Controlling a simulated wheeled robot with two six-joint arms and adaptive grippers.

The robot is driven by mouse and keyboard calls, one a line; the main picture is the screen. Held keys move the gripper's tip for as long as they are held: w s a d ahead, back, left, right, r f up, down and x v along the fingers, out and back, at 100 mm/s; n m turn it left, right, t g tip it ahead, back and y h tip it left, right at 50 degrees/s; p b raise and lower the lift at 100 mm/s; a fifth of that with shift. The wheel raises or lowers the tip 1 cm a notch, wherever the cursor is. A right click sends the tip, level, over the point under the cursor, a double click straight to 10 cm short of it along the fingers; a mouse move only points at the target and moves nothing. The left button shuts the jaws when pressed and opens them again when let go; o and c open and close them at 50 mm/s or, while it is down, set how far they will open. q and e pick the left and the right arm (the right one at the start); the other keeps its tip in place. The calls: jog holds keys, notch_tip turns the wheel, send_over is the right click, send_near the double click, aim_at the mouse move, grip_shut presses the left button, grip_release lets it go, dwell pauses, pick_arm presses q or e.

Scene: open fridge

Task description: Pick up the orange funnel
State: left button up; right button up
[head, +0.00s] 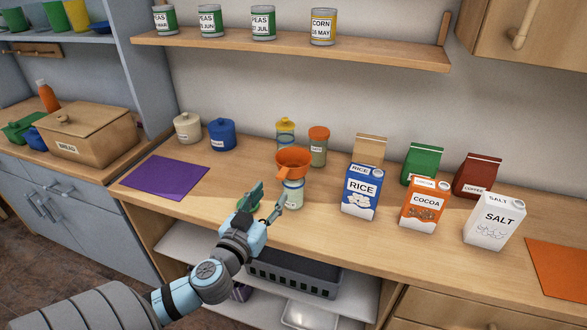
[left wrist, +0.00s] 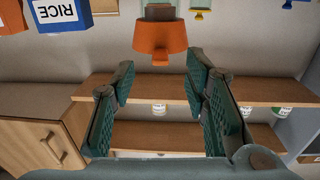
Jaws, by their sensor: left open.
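The orange funnel (head: 292,162) sits upright, wide mouth up, on top of a clear jar (head: 293,192) with a pale label, on the wooden counter. My left gripper (head: 268,192) is open and empty, just left of and in front of the jar. In the left wrist view the picture is upside down, and the funnel (left wrist: 160,38) shows at the top centre, beyond the gap between the two green fingers. The fingers look apart from the funnel. My right gripper is not in view.
Behind the funnel stand a yellow-topped jar (head: 285,134) and an orange-lidded jar (head: 318,146). A purple mat (head: 165,177) lies left.

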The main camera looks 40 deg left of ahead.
aim_at(282, 174)
pick_arm(q)
jog(key=x, duration=0.2)
jog(key=p+x, duration=0.1)
jog(key=x, duration=0.5)
jog(key=shift+r, duration=0.35)
jog(key=shift+f, duration=0.1)
grip_shut()
